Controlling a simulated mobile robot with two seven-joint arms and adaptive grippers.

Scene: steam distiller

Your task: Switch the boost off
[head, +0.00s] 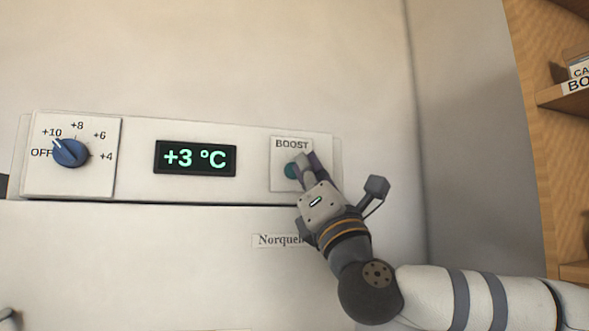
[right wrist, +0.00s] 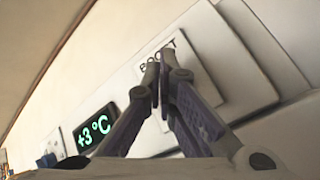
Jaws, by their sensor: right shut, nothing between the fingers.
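The boost panel (head: 279,178) is a pale square plate marked BOOST on the right of the control strip. In the right wrist view the shut fingertips (right wrist: 158,58) lie over the boost plate (right wrist: 222,62) and hide the button and part of the lettering. I cannot tell whether they touch the button. My left gripper is not in view.
A display (head: 195,158) reads +3 °C in green. A blue dial (head: 70,152) sits at the left, with OFF and several temperature marks around it. Wooden shelves (head: 562,98) stand at the right.

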